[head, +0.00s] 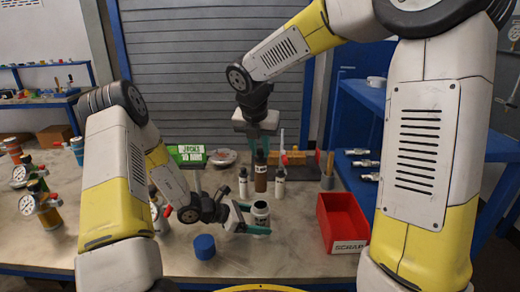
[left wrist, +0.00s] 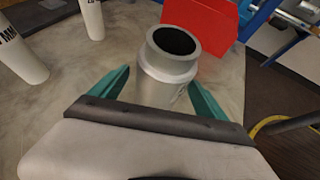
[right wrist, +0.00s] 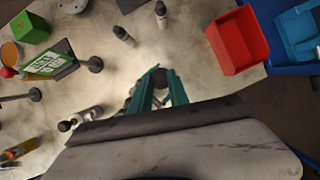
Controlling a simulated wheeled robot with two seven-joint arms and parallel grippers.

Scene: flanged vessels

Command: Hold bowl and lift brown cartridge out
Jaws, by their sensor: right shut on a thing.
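A grey-white flanged vessel (head: 260,212), likely the bowl, stands at the front middle of the bench. In the left wrist view the vessel (left wrist: 168,84) has a wide rim and a dark hollow mouth. My left gripper (head: 250,217) is open, with one finger on each side of the vessel's body. The brown cartridge (head: 261,178) is upright behind the vessel, outside it, with a dark top. My right gripper (head: 259,146) is above it, shut on its top. I cannot tell whether its bottom touches the bench.
White bottles (head: 279,183) (head: 243,182) flank the cartridge closely. A red scrap bin (head: 341,222) stands at right, and a blue round cap (head: 204,246) lies front left. A green sign (head: 187,154) is at the back. Several coloured vessels crowd the far left.

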